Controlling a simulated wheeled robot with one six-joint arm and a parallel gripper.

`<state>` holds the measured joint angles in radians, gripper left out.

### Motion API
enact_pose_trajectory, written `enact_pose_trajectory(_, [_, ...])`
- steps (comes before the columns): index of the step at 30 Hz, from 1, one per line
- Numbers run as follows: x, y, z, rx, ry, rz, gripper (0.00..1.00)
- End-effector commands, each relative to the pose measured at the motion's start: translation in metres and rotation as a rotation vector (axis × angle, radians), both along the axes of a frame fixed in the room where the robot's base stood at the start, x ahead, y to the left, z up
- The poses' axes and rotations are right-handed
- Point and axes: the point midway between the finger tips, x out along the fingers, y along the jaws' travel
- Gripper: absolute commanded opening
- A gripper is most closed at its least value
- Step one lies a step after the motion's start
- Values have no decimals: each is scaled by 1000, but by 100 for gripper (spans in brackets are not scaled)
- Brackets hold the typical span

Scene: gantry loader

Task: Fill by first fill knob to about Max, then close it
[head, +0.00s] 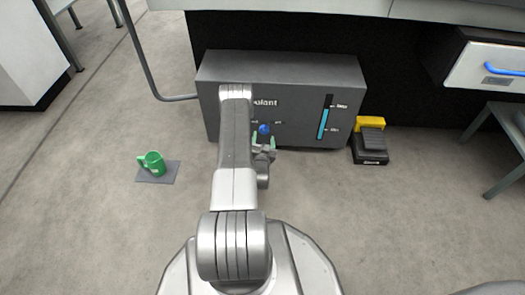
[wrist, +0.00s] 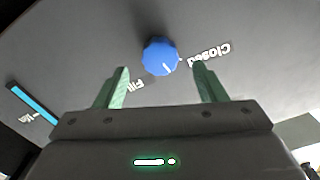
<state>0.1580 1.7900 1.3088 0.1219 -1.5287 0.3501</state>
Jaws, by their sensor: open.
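The blue fill knob (head: 264,129) is on the front of the grey coolant tank (head: 290,70). In the wrist view the knob (wrist: 159,56) lies between and just beyond my open green fingertips, with a gap on both sides. A pale mark shows at its lower right edge, between the Fill and Closed labels. My gripper (head: 264,139) is open and empty in front of the knob; it also shows in the wrist view (wrist: 161,70).
A black and yellow pedal (head: 370,142) is right of the tank. A drawer with a blue handle (head: 505,70) is at far right. The floor between is clear.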

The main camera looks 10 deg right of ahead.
Motion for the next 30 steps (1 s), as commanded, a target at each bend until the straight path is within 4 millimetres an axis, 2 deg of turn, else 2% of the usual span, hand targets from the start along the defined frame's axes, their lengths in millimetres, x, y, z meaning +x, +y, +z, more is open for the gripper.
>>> enact_pose_trajectory(1, [-13,4,3,1,6,1,65])
enact_pose_trajectory(6, [-51,15,2,0,8,1,65])
enact_pose_trajectory(12, [-83,24,1,1,4,0,65])
enact_pose_trajectory(18, [-96,28,0,0,3,0,65])
enact_pose_trajectory(30, [-96,28,0,-44,14,-1,65])
